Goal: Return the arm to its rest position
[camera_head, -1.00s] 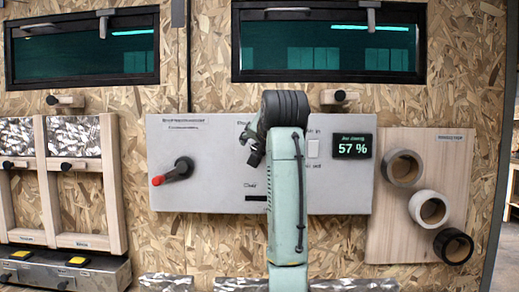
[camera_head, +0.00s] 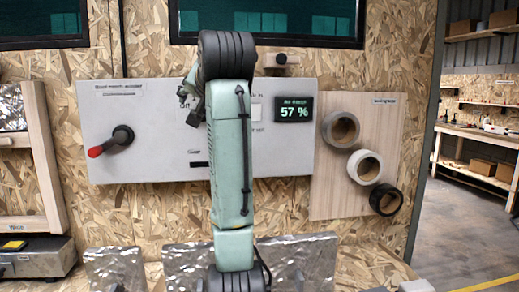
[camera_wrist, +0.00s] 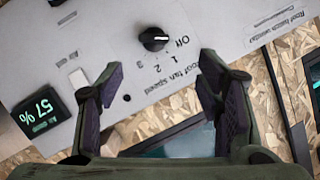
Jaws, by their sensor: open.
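My arm (camera_head: 231,150) stands upright in the middle of the head view, in front of a grey control panel (camera_head: 150,165). My gripper (camera_wrist: 160,92) is open in the wrist view, with nothing between its fingers. In that view a black knob (camera_wrist: 153,39) marked Off, 1, 2, 3 and "Roof fan speed" sits on the panel beyond the fingertips. In the head view the gripper is mostly hidden behind the arm; only a dark part shows at its left side.
A red-tipped crank (camera_head: 112,141) sticks out at the panel's left. A display (camera_head: 293,109) reads 57 %. Tape rolls (camera_head: 365,167) hang on a wooden board (camera_head: 335,200) to the right. Dark windows are above. Silvery insulated pieces (camera_head: 195,262) lie below. Open floor (camera_head: 455,240) shows at far right.

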